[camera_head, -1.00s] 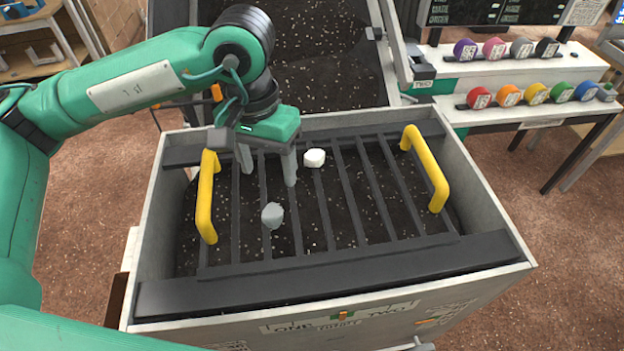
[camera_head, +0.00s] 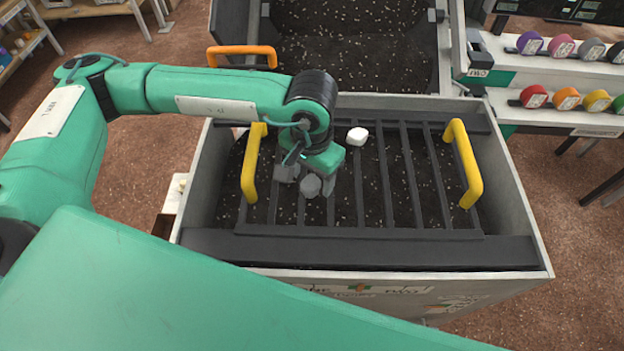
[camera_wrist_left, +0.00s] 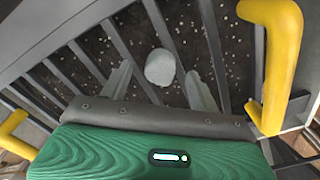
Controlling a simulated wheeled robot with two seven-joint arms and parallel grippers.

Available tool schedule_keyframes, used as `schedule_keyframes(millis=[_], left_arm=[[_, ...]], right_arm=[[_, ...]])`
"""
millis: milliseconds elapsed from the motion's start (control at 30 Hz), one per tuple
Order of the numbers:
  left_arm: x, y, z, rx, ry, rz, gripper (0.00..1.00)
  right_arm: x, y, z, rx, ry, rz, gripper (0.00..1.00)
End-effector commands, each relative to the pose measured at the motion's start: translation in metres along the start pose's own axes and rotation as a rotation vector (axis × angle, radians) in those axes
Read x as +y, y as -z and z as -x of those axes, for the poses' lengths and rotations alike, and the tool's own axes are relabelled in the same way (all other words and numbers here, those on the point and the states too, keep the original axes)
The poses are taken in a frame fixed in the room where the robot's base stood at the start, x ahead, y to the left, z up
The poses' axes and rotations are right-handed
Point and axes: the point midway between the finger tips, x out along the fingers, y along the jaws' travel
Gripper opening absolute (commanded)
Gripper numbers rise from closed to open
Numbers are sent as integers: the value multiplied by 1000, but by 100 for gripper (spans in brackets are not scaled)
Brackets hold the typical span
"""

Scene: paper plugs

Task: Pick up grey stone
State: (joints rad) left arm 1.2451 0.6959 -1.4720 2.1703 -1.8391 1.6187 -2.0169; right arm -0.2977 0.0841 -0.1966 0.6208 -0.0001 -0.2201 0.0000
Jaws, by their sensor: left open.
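The grey stone (camera_head: 310,186) rests on the dark bars of the grate (camera_head: 350,231), toward its left side. My left gripper (camera_head: 308,184) is low over the grate beside the stone, with its jaws apart. In the left wrist view the stone (camera_wrist_left: 160,67) shows between the two open fingertips (camera_wrist_left: 158,70), with a gap on both sides, so it is not held. The arm hides part of the grate behind the gripper. My right gripper is not in view.
A white stone (camera_head: 357,136) lies farther back on the grate. Yellow handles rise at the grate's left (camera_head: 252,165) and right (camera_head: 464,165). The bin (camera_head: 518,220) has raised walls. Coloured rolls (camera_head: 566,98) stand on a shelf at the right.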

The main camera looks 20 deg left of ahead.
Motion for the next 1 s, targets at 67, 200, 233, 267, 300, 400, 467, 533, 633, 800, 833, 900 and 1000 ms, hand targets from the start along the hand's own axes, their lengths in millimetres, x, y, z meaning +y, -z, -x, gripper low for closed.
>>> schedule_keyframes(millis=[67,200,233,267,300,400,467,533,633,800,833,900,1000], left_arm=[[1,0,-6,-4,-1,0,62],[1,0,-22,-1,-1,1,62],[1,0,-24,-1,0,0,62],[1,0,-26,-1,0,0,62],[1,0,-27,-1,0,0,62],[1,0,-27,0,0,-1,62],[1,0,-27,0,0,-1,62],[1,0,-27,1,0,-1,50],[1,0,-27,1,0,-1,30],[1,0,-26,1,0,0,12],[1,0,-26,1,0,0,12],[1,0,-26,1,0,0,12],[1,1,-26,2,0,0,12]], right_arm=[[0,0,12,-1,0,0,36],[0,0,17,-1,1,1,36],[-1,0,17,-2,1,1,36],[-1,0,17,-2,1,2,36],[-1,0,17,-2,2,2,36],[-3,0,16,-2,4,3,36],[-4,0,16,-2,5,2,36],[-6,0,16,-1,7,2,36],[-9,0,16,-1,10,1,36],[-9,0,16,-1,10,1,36],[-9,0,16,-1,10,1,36],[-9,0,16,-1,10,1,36],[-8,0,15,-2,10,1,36]])
